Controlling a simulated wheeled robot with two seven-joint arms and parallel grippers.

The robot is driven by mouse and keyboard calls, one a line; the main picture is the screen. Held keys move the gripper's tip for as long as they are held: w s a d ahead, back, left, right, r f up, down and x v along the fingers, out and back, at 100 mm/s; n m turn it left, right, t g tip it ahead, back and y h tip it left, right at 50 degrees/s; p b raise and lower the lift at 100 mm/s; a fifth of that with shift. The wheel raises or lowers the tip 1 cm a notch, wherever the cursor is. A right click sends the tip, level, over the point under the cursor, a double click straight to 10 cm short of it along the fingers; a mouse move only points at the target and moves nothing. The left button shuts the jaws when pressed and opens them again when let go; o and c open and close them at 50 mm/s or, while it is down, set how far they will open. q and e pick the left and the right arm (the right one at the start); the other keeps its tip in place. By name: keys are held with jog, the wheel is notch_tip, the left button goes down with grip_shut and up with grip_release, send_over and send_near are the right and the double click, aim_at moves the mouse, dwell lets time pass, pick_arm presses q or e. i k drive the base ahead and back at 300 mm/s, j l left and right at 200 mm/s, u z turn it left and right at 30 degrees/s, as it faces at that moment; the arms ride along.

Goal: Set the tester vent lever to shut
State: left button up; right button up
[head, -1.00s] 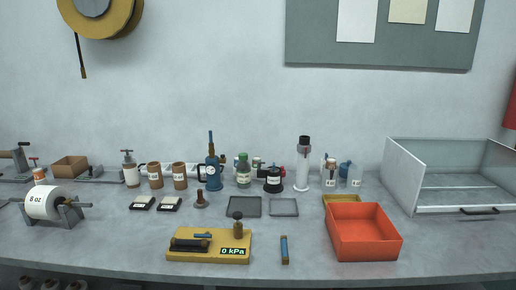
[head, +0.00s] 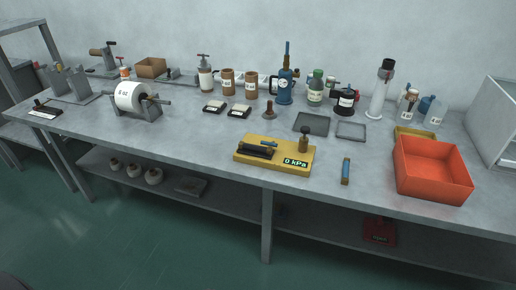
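The tester (head: 275,154) is a yellow base plate on the grey workbench, near its front edge, in the middle of the head view. Its display (head: 295,162) reads 0 kPa. A black bar (head: 257,150) lies along its left part, with a small blue-handled lever (head: 268,143) behind it. A brass fitting with a dark knob (head: 304,141) stands at its back right. The blue lever lies roughly flat; I cannot tell whether that is open or shut. Neither of my grippers is in view.
A blue-handled tool (head: 346,171) lies right of the tester, and an orange bin (head: 432,169) stands beyond it. Dark trays (head: 311,123), bottles and a blue pump (head: 286,88) stand behind. A paper roll (head: 131,97) is at left. Bench (head: 190,138) is clear left of the tester.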

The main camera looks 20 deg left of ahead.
aim_at(272, 144)
jog(key=i+u, duration=0.45)
jog(key=i, duration=0.7)
jog(key=k+l+u, duration=0.25)
jog(key=k, duration=0.25)
jog(key=i+j, duration=0.05)
jog(key=j, duration=0.05)
